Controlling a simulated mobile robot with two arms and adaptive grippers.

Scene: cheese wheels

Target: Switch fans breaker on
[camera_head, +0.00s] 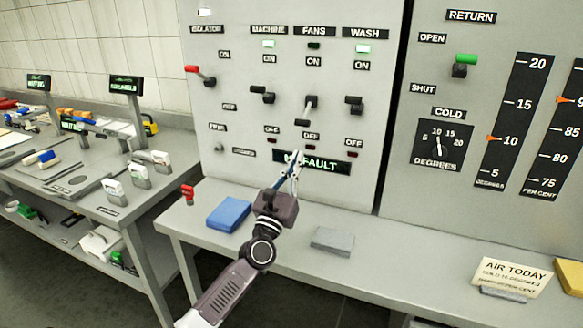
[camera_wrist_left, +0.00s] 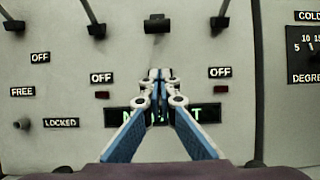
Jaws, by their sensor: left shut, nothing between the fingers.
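The fans breaker (camera_head: 311,104) is a small lever under the FANS label (camera_head: 314,31), between ON and OFF plates. Its lamp (camera_head: 314,45) is dark, while the MACHINE and WASH lamps are green. My left gripper (camera_head: 297,156) is shut and empty, its fingertips below the fans lever, in front of the panel near the fans OFF plate. In the left wrist view the fans lever (camera_wrist_left: 158,23) shows above the shut fingertips (camera_wrist_left: 158,75), apart from them. The fingers partly hide the lit fault display (camera_wrist_left: 120,117). My right gripper is not in view.
The machine lever (camera_head: 264,96) and wash lever (camera_head: 354,104) flank the fans lever closely. A red-handled isolator (camera_head: 193,70) is at the left. On the shelf lie a blue block (camera_head: 229,214) and a grey block (camera_head: 332,240). A cluttered bench stands left.

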